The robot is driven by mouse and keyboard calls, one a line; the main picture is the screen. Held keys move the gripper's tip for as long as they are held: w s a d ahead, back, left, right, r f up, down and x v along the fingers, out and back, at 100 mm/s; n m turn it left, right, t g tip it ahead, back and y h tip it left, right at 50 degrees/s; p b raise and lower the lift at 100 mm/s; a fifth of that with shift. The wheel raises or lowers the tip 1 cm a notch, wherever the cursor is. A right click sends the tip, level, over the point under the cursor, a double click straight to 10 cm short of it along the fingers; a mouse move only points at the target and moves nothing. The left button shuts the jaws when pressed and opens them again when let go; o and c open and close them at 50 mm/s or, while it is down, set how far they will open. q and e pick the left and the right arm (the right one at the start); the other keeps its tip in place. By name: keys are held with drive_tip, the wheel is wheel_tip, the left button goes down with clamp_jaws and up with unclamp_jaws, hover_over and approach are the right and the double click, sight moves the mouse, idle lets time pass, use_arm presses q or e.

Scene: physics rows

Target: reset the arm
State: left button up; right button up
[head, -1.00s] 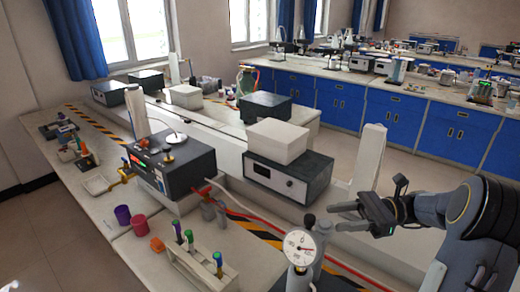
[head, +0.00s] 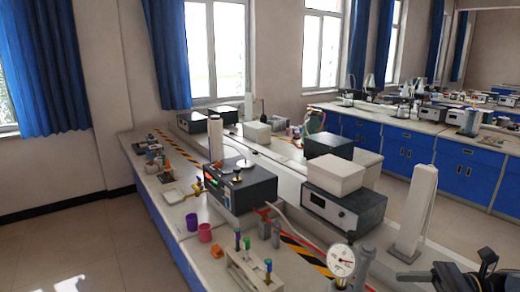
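My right gripper (head: 436,275) is at the lower right corner of the head view, over the near end of the lab bench, to the right of the dial gauge (head: 341,260). It is dark and partly cut off by the frame's edge. Its fingers point left, and I see nothing held between them. My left gripper is not in view.
The bench holds a test tube rack (head: 246,268), a purple cup (head: 191,222), a pink cup (head: 205,232), a black instrument (head: 240,188) and a white box (head: 334,174) on another instrument. Floor is clear at left. Blue cabinets (head: 463,168) stand behind.

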drive_tip(key=s+a+n+g+h, duration=0.2)
drive_tip(key=s+a+n+h, duration=0.45)
drive_tip(key=a, duration=0.35)
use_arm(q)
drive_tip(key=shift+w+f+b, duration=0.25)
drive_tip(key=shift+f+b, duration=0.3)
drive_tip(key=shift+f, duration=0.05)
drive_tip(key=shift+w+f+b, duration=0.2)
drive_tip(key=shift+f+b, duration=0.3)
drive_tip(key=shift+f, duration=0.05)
use_arm(e)
drive_tip(key=s+a+f+n+t+h, duration=0.1)
drive_tip(key=s+f+n+t+h, duration=0.4)
drive_tip(key=s+n, duration=0.5)
wheel_tip(320, 180, down, 3)
drive_tip(key=shift+a+f+n+h, duration=0.15)
drive_tip(key=shift+a+n+h, duration=0.2)
drive_tip(key=shift+n+h, duration=0.6)
